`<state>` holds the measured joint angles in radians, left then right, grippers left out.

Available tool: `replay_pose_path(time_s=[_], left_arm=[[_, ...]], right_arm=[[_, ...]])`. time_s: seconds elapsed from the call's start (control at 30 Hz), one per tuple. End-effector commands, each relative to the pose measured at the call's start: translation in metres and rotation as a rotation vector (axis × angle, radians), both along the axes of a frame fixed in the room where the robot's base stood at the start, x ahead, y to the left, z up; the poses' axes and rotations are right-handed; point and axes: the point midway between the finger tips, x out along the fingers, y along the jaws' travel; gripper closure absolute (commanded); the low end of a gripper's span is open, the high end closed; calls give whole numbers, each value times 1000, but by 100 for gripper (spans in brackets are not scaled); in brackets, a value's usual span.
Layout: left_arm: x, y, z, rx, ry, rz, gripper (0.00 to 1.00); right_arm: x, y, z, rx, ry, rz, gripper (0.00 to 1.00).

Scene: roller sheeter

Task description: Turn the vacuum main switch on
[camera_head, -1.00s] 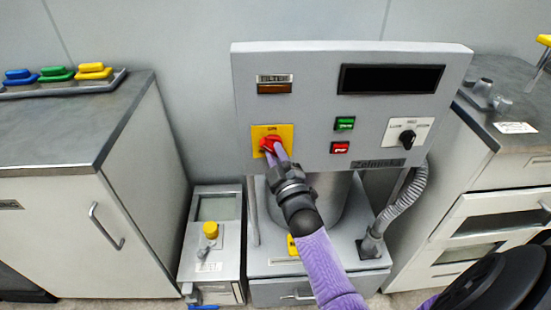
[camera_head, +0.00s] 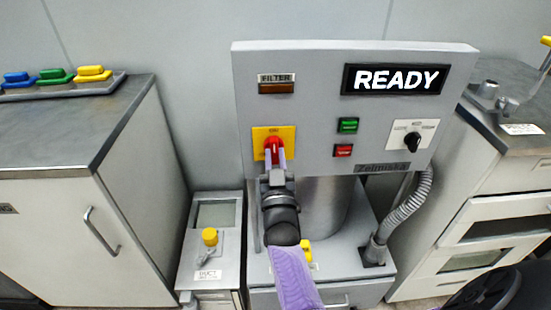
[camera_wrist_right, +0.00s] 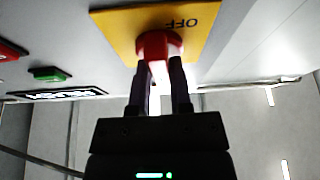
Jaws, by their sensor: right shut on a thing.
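The main switch is a red rotary knob (camera_head: 273,149) on a yellow plate (camera_head: 260,137) at the left of the grey control panel (camera_head: 310,120). My right gripper (camera_head: 276,164) is shut on the red knob, with its two fingers on either side. The knob stands upright in the head view. In the right wrist view the red knob (camera_wrist_right: 158,46) sits between my fingertips (camera_wrist_right: 160,65), and the yellow plate shows the word OFF. The display (camera_head: 394,80) is lit and reads READY. My left gripper is not in view.
Green (camera_head: 348,125) and red (camera_head: 343,151) buttons and a black selector knob (camera_head: 412,142) are on the panel's right side. A ribbed hose (camera_head: 407,210) runs down at the right. Grey-topped cabinets (camera_head: 70,130) flank the machine. Blue, green and yellow blocks lie on a tray at left.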

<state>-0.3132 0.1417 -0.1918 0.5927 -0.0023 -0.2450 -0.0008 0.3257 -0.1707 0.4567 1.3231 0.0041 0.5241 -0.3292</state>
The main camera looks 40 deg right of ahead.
Motion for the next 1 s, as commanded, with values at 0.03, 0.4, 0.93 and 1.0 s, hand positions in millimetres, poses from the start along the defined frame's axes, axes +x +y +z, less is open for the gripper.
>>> replay_pose_path(time_s=[0.03,0.4,0.93,1.0], left_arm=[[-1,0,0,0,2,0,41],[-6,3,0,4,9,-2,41],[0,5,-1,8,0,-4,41],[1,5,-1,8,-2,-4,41]], right_arm=[[0,0,-2,15,-3,0,100],[0,0,-2,60,-31,0,100],[0,0,-1,59,-32,1,40],[0,0,-1,57,-33,0,40]])
